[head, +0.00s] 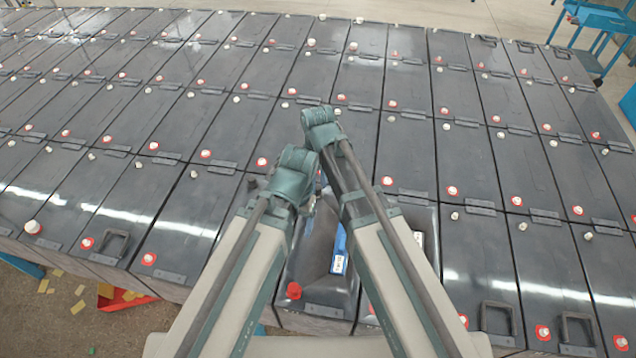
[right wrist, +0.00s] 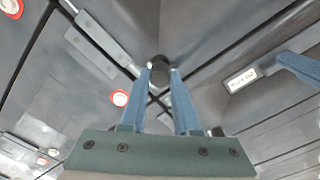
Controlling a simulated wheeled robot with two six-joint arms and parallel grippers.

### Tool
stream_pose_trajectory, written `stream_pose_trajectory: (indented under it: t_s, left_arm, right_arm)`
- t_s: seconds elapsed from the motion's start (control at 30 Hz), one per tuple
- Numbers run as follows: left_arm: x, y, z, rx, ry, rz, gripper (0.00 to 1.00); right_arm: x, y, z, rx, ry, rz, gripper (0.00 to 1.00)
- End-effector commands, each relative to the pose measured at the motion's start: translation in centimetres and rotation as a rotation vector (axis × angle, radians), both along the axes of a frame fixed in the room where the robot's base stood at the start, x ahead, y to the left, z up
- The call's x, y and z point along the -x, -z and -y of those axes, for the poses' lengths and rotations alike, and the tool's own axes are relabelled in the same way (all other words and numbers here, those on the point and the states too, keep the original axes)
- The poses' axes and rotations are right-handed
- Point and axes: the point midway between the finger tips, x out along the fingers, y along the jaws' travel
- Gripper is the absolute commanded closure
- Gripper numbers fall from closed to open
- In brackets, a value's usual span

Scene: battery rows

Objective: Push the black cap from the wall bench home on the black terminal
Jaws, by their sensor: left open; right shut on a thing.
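My right gripper (right wrist: 160,72) is shut on a small dark round piece, the black cap (right wrist: 159,62), at its fingertips in the right wrist view. The cap is over the dark battery lids, close to where the seams between batteries meet. I cannot tell whether it touches a terminal; the black terminal under it is hidden. My left gripper (head: 312,200) shows only in part, below the arm joints, over the near battery (head: 318,285). A blue finger-like part also shows at the right of the wrist view.
Rows of dark batteries with red and pale terminals fill the view, closely packed. A red terminal (head: 294,291) stands on that battery. A blue cart (head: 595,30) is at the far right; floor lies front left.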

Motion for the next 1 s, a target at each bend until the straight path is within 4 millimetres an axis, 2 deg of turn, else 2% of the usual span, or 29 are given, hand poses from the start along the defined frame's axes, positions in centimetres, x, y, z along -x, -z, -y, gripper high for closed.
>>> stream_pose_trajectory:
  t_s: [1.0]
  left_arm:
    - [0.00,0.87,0.00,0.000,0.000,0.000,0.16]
  right_arm:
    - [0.00,0.86,0.00,0.000,0.000,0.000,1.00]
